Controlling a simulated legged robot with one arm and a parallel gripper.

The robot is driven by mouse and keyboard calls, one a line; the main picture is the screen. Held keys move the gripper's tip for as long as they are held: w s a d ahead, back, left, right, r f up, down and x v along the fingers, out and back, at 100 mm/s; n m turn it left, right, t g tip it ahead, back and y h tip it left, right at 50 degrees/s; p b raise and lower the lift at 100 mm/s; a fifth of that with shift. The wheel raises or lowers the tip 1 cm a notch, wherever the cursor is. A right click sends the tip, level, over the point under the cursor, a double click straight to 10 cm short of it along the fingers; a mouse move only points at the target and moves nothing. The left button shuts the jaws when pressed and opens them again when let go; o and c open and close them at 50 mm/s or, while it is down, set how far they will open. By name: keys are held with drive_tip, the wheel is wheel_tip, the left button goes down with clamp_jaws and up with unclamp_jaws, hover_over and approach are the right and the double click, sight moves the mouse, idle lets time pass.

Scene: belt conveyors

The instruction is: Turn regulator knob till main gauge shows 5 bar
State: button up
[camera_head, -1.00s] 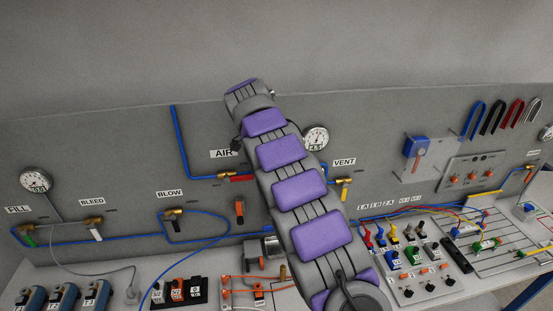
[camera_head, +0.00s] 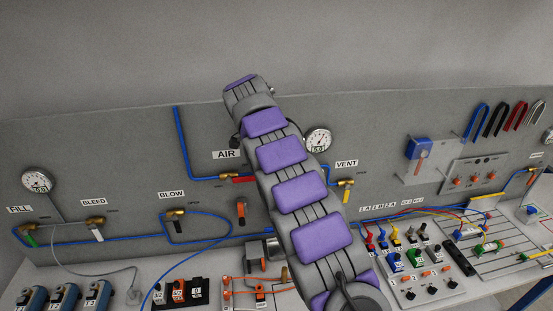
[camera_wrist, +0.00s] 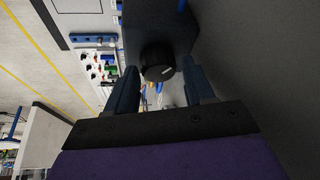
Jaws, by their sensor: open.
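The regulator knob (camera_wrist: 158,62), dark and round with a small white mark, shows in the wrist view under a dark block-shaped body (camera_wrist: 150,25). My gripper (camera_wrist: 160,85) is open, with one finger on each side of the knob; I cannot tell whether either finger touches it. In the head view my arm covers the knob and my gripper. Another gauge (camera_head: 38,182) hangs at the far left. Their needles are too small to read surely.
The grey panel (camera_head: 90,150) carries blue pipes and valves labelled AIR (camera_head: 227,154), VENT (camera_head: 346,163), BLOW (camera_head: 171,195), BLEED and FILL. Coloured plugs and cables (camera_head: 395,240) crowd the bench at right. The wall above the panel is bare.

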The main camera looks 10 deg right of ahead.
drive_tip(key=v, duration=0.4)
drive_tip(key=shift+a+r, duration=0.1)
drive_tip(key=shift+r, duration=0.05)
drive_tip(key=p+v, duration=0.8)
drive_tip(key=v, duration=0.3)
drive_tip(key=shift+r+p, duration=0.2)
drive_tip(key=shift+p, duration=0.2)
drive_tip(key=shift+f, duration=0.1)
drive_tip(key=s+d+f+n+g+y+b, duration=0.1)
drive_tip(key=s+d+f+n+b, duration=0.25)
drive_tip(key=s, duration=0.35)
drive_tip(key=s+d+f+n+b, duration=0.2)
drive_tip(key=s+f+b, duration=0.2)
drive_tip(key=s, duration=0.4)
drive_tip(key=s+d+f+n+g+y+b, duration=0.1)
drive_tip(key=s+d+f+n+b, duration=0.25)
drive_tip(key=s, duration=0.35)
drive_tip(key=s+a+f+n+g+y+b, duration=0.1)
drive_tip(key=s+f+b, duration=0.3)
drive_tip(key=s+f, duration=0.6)
drive_tip(key=s+a+f+n+y+b, duration=0.1)
drive_tip(key=s+f+n+b, duration=0.3)
drive_tip(key=s+f, duration=0.6)
drive_tip(key=s+b, duration=0.1)
drive_tip(key=s, duration=0.8)
drive_tip(key=shift+n+g, duration=0.3)
drive_tip(key=shift+g, duration=0.1)
drive_tip(key=shift+w+f, duration=0.1)
